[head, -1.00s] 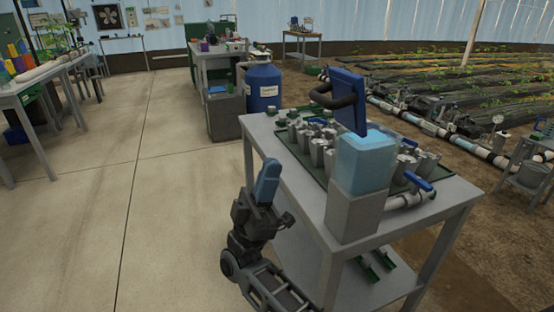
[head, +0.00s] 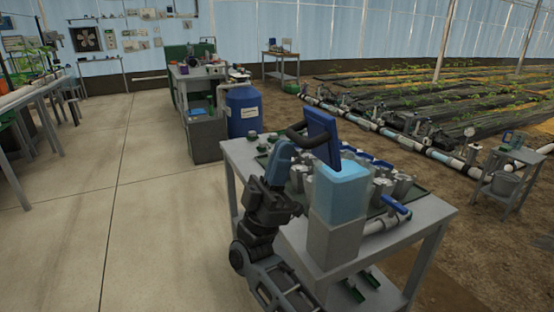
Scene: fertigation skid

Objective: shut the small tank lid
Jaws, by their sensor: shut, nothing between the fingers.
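The small tank (head: 339,190) is a pale blue, see-through box on a grey block at the near end of the metal table. Its dark blue lid (head: 322,140) stands up, nearly upright and slightly tilted, at the tank's far edge, so the lid is open. A thick black curved handle (head: 298,136) sticks out from the lid's far left side. My gripper (head: 284,148) has blue fingers pointing up, shut and empty. It is left of the lid and tank, just below the handle in the picture. Whether it touches the handle cannot be told.
The metal table (head: 243,153) holds a green tray with several grey canisters behind the tank. A blue-handled pipe valve (head: 396,205) is right of the tank. A large blue barrel (head: 243,112) and a workbench stand behind. The concrete floor at left is clear.

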